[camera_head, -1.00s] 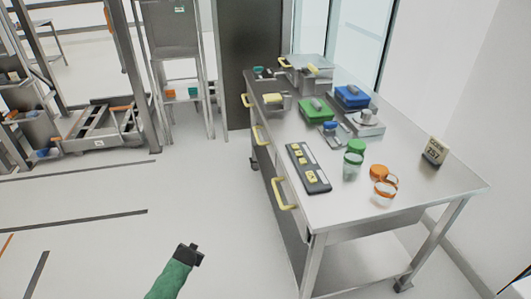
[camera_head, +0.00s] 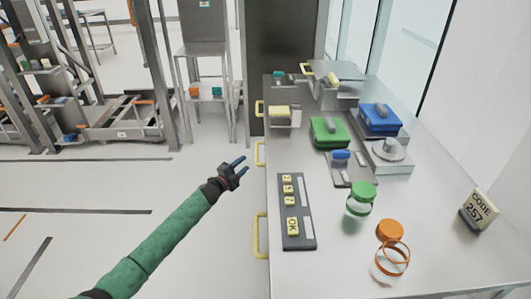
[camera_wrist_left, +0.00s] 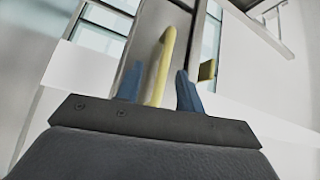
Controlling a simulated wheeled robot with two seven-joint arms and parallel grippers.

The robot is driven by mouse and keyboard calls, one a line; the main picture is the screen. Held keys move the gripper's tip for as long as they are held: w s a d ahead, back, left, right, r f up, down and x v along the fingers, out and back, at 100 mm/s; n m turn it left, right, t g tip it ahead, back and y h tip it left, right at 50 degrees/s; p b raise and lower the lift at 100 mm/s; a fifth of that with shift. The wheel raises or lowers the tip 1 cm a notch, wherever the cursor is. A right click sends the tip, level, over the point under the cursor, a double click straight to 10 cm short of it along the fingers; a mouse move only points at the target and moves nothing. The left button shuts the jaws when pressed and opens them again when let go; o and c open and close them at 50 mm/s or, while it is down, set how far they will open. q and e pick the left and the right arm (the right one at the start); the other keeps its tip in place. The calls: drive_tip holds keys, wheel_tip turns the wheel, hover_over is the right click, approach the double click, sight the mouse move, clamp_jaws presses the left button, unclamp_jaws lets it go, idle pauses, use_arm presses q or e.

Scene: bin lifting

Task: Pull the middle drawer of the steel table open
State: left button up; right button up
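The steel table (camera_head: 335,245) stands on the right in the head view, with several yellow handles along its left side. The middle drawer's yellow handle (camera_head: 260,153) is upright at the table's left edge. My left gripper (camera_head: 243,164), with blue fingers, is open and a little left of that handle, pointing toward it. In the left wrist view, a yellow handle (camera_wrist_left: 161,66) shows between the two open fingers (camera_wrist_left: 157,85), apparently beyond their tips. Contact is not visible. The drawer front is hidden below the table top. My right gripper is not in view.
A nearer yellow handle (camera_head: 261,235) and a farther one (camera_head: 260,108) flank the middle one. On the table are a dark keypad (camera_head: 296,212), a green-lidded jar (camera_head: 361,200), an orange-lidded jar (camera_head: 391,250) and a code sign (camera_head: 479,211). The floor left of the table is clear.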

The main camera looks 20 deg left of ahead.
sight(257, 153)
use_arm(q)
drive_tip(key=shift+m+h, duration=0.7)
drive_tip(key=shift+m, duration=0.1)
drive_tip(key=shift+s+d+r+p+x, duration=0.15)
drive_tip(key=shift+d+p+x, duration=0.1)
drive_tip(key=shift+x, duration=1)
drive_tip(key=shift+s+d+r+p+x, duration=0.2)
drive_tip(key=shift+p+x, duration=0.1)
drive_tip(key=shift+x, duration=0.95)
drive_tip(key=shift+s+d+r+p+x, duration=0.15)
drive_tip(key=shift+p+x, duration=0.1)
drive_tip(key=shift+x, duration=1)
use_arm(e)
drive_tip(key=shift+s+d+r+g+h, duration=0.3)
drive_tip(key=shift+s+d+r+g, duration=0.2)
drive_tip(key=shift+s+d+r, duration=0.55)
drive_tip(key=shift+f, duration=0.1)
use_arm(q)
clamp_jaws()
